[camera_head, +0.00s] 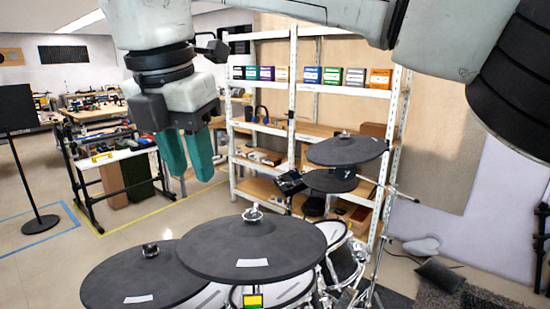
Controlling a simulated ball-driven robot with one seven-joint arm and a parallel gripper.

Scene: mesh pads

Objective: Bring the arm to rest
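My gripper (193,172) hangs from my arm in the upper left of the head view, pointing down. Its two teal fingers are a little apart at the tips, with nothing seen between them. It is in the air above and behind the left cymbal pad (112,283) as seen in the picture. My arm is raised and bent, crossing the top of the view from the gripper to the upper right.
A large dark cymbal pad (215,242) stands at the front centre, with drums below it. Two smaller stacked pads (346,150) stand further right. A white shelf unit (287,185) is behind. A workbench (98,160) and black stand (20,150) are left. Open floor lies left.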

